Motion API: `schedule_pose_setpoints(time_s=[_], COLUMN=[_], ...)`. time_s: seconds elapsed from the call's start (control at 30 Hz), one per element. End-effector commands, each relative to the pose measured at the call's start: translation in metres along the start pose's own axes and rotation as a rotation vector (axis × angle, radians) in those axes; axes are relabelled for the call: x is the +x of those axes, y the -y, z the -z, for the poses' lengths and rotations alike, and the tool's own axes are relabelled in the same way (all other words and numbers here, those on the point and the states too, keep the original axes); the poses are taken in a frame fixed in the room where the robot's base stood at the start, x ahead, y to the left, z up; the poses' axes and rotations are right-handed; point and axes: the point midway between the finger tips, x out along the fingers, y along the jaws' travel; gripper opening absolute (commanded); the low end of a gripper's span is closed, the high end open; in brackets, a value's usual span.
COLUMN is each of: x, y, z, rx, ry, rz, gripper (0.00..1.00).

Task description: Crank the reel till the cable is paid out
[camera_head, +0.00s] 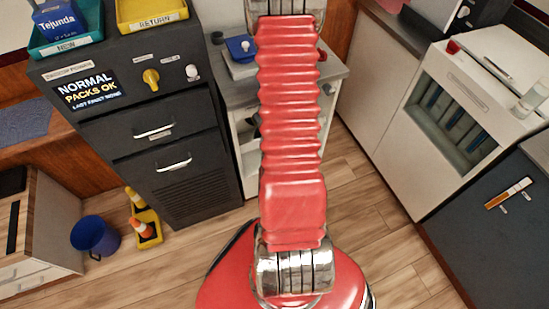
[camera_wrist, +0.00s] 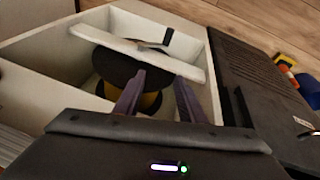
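In the wrist view, a dark reel (camera_wrist: 114,66) with a round black flange and some yellow (camera_wrist: 150,102) on it sits inside an open white cabinet (camera_wrist: 45,52). A white bar (camera_wrist: 185,66) crosses above it, with a small dark piece (camera_wrist: 167,37) near its far edge. I cannot tell which part is the crank. My gripper (camera_wrist: 160,78) is open, its two purple-grey fingers apart over the reel, with nothing clearly held. In the head view my red arm hides the gripper and most of the reel; the white cabinet (camera_head: 244,167) shows beside the arm.
A dark cabinet (camera_head: 135,100) with a yellow knob and two drawer handles stands at left. A white unit (camera_head: 465,100) stands at right. The wooden floor between is clear.

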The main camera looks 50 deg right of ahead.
Motion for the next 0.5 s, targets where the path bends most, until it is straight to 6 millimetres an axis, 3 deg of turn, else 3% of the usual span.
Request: schedule_pose_setpoints(time_s=[0.5], x=[0.128], y=[-0.032], z=[-0.085], rx=[0.048], ry=[-0.059], rz=[0.049], gripper=[0.37])
